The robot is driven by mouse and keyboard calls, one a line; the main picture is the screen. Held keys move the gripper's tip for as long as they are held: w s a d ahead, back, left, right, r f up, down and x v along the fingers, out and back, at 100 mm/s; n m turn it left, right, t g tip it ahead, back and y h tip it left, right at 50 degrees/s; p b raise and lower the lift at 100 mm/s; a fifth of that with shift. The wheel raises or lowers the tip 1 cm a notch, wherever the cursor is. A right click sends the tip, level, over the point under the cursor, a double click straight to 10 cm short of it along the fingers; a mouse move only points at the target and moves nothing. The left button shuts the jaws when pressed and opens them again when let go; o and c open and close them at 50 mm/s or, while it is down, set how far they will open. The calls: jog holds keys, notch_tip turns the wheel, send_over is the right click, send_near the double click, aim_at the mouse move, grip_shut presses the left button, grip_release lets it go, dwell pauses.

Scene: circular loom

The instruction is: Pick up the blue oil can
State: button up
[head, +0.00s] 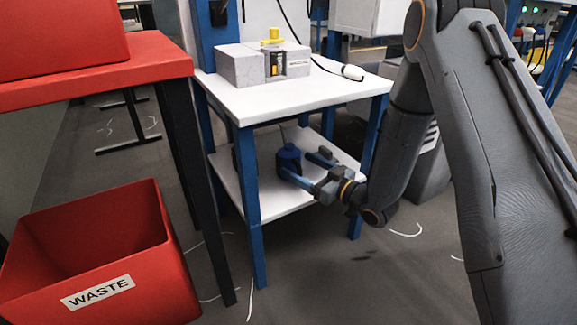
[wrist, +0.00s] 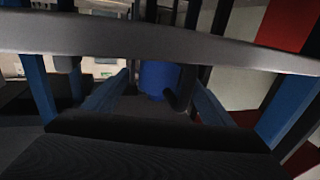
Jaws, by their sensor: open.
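The blue oil can (head: 289,160) stands on the white lower shelf (head: 280,200) of a blue-legged table. Its dark blue top shows in the head view, and its lower part is partly hidden by my gripper. My gripper (head: 304,172) is open and reaches in under the tabletop from the right, with its fingertips close to the can. In the wrist view the can (wrist: 157,78) appears between the two blue fingers of my gripper (wrist: 162,88), near their far ends. A dark curved part is on the can's right side there. I cannot tell whether a finger touches it.
The white tabletop (head: 300,98) lies above the shelf and carries a grey block (head: 240,68) with a yellow-capped item (head: 271,38). Blue legs (head: 251,215) frame the shelf opening. A red WASTE bin (head: 130,255) stands at left under a red table (head: 120,72).

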aim_at(289, 160)
jog(key=shift+w+a+f, duration=0.1)
jog(key=shift+w+a, duration=0.1)
jog(key=shift+w, duration=0.15)
jog(key=b+x, duration=0.3)
jog(key=shift+w+a+f, duration=0.25)
jog(key=shift+a, duration=0.05)
jog(key=shift+w+a+r+b, duration=0.1)
jog(key=shift+w+a+b, duration=0.2)
jog(key=shift+a+b, duration=0.1)
jog(key=c, duration=1.4)
